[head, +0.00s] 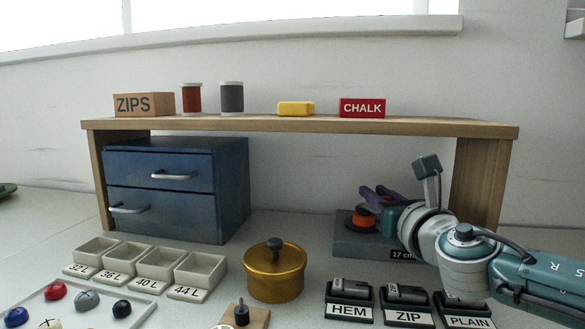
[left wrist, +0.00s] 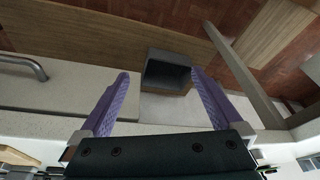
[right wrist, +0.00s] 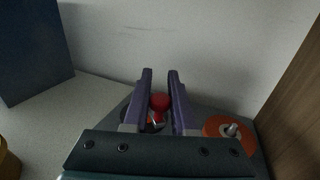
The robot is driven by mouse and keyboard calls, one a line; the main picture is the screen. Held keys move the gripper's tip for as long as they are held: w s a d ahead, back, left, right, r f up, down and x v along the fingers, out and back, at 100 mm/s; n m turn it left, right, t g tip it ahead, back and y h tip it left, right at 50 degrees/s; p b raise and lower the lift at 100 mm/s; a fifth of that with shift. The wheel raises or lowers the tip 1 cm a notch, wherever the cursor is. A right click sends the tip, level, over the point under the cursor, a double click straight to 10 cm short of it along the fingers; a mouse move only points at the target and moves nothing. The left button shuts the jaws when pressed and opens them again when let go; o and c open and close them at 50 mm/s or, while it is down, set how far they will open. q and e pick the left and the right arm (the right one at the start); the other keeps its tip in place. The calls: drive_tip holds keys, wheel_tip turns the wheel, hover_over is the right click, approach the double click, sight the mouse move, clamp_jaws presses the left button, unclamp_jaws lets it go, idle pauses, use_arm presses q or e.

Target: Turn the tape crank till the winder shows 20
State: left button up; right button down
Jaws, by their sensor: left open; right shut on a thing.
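The winder (head: 350,246) is a grey box at the back right of the table, under the shelf. Its label (head: 402,254) reads 17 cm. My right gripper (head: 377,196) is over it; its arm hides much of the winder's right side. In the right wrist view its purple fingers (right wrist: 160,95) are shut on the red crank knob (right wrist: 159,102). The orange reel (right wrist: 228,132) with a metal pin lies to the right of the fingers. My left gripper (left wrist: 160,95) is open and empty in the left wrist view and outside the head view.
A blue drawer cabinet (head: 232,190) stands left of the winder. A brass pot (head: 275,275) and blocks marked HEM (head: 349,311), ZIP and PLAIN stand in front. The wooden shelf (head: 300,124) spans above; its right post (head: 482,185) is close to my right arm.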

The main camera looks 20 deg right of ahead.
drive_tip(key=m+h, duration=0.2)
drive_tip(key=shift+a+r+g+h+p, duration=0.1)
drive_tip(key=shift+a+g+h+p, duration=0.2)
drive_tip(key=shift+h+p, duration=0.1)
drive_tip(key=shift+s+m+g+h, duration=0.1)
drive_tip(key=shift+m+g+h, duration=0.25)
drive_tip(key=shift+h, duration=0.35)
drive_tip(key=shift+a+f+m+g+h+b, duration=0.15)
drive_tip(key=shift+m+g+h+b, duration=0.2)
drive_tip(key=shift+m+h, duration=0.2)
drive_tip(key=shift+a+f+m+g+h+b, duration=0.1)
drive_tip(key=shift+m+g+h+b, duration=0.25)
drive_tip(key=shift+h, duration=0.3)
drive_tip(key=m+g+h+b, duration=0.2)
drive_tip(key=b, duration=0.1)
drive_tip(key=m+g+h+b, duration=0.2)
drive_tip(key=b, duration=0.2)
drive_tip(key=shift+s+a+f+h, duration=0.15)
drive_tip(key=shift+s+a+h, duration=0.05)
drive_tip(key=shift+h, duration=0.1)
use_arm(q)
wheel_tip(320, 180, down, 8)
drive_tip(key=b, duration=0.1)
drive_tip(key=shift+f+b, duration=0.15)
drive_tip(key=shift+b, duration=0.2)
use_arm(e)
drive_tip(key=shift+r+m+g+h, duration=0.25)
drive_tip(key=shift+m+g+h, duration=0.25)
drive_tip(key=shift+g, duration=0.35)
